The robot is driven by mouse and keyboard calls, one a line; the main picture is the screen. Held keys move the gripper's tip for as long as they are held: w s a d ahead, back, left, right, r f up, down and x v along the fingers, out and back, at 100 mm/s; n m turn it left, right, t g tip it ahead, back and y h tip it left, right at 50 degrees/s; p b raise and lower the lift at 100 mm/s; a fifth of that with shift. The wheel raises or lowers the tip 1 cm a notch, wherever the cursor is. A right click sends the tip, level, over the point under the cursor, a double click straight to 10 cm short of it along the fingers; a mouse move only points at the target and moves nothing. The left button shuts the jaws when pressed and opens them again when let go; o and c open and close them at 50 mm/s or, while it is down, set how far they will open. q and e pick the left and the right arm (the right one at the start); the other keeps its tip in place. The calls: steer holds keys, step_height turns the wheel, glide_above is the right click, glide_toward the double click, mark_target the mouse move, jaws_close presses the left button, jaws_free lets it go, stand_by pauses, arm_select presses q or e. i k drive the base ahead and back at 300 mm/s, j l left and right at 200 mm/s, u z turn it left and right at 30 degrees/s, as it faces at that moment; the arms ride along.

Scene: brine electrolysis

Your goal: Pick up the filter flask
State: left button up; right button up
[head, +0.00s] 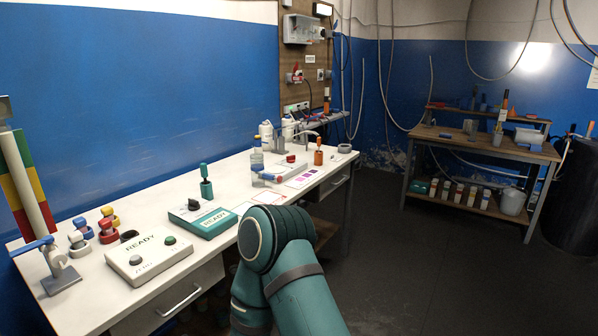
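A small clear vessel (257,161) with a bluish tint stands upright toward the far part of the white bench (150,225). It may be the filter flask, but it is too small to tell for sure. One of my teal arms rises from the bottom middle and covers part of the bench's front edge. No gripper fingers show, and nothing is seen touching the vessel.
A tall stand (28,180) is at the left end. White bottles (266,133) stand behind the vessel. A wooden shelf table (480,150) is at the back right. The dark floor between is clear.

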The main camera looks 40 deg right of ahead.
mark_target(259, 177)
steer(key=z, duration=1.2)
steer(key=i+l+u, duration=0.15)
steer(key=i+l, duration=0.15)
steer(key=i+l+u, duration=0.1)
steer(key=i+l, duration=0.25)
steer(key=i+l+u, duration=0.15)
steer(key=i+l, duration=0.15)
steer(key=i+l+u, duration=0.1)
steer(key=i+l, duration=0.15)
steer(key=l, duration=0.25)
steer(key=i+l+u, duration=0.15)
steer(key=l, duration=0.3)
steer(key=i+l+u, duration=0.15)
steer(key=i+l, duration=0.2)
steer(key=l, duration=0.1)
